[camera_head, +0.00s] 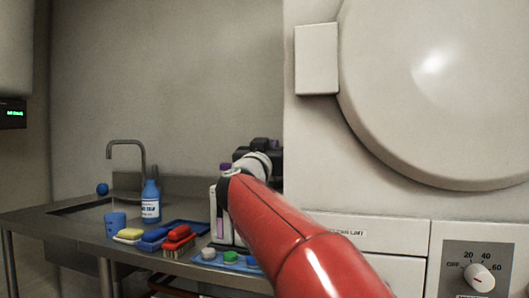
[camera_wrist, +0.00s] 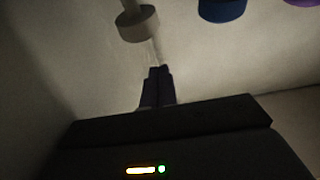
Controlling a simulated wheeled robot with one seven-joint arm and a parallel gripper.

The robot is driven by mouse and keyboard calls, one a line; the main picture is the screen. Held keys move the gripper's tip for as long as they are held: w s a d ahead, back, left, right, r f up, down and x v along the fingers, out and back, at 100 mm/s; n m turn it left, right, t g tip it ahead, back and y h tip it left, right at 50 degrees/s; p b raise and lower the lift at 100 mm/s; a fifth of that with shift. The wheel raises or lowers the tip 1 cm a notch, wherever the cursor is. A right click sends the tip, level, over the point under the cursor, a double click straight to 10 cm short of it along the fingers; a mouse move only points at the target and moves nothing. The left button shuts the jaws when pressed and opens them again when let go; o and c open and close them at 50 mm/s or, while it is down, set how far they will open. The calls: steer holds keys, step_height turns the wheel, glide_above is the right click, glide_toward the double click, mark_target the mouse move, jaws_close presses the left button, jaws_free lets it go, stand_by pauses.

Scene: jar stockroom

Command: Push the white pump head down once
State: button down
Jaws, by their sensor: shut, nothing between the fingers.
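My gripper (camera_wrist: 157,70) is shut and empty, its two dark fingertips together in the wrist view. A pale round part with a narrow stem (camera_wrist: 138,24) shows just beyond the fingertips at the top; it looks like the white pump head, but I cannot be sure. A gap shows between it and the fingertips in the picture; I cannot tell the depth. In the head view my red arm reaches to the counter and hides most of what is at its end. A white upright stand (camera_head: 214,222) with purple parts shows beside it.
A blue cap (camera_wrist: 222,9) and a purple cap (camera_wrist: 302,2) show at the wrist view's top. On the steel counter are a blue bottle (camera_head: 151,202), a blue cup (camera_head: 115,222), a yellow sponge (camera_head: 128,235) and a red brush (camera_head: 178,236). A large white machine (camera_head: 310,150) stands right.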

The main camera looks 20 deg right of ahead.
steer(key=shift+s+a+f+b, duration=0.15)
steer(key=shift+f+b, duration=0.35)
steer(key=shift+f, duration=1.4)
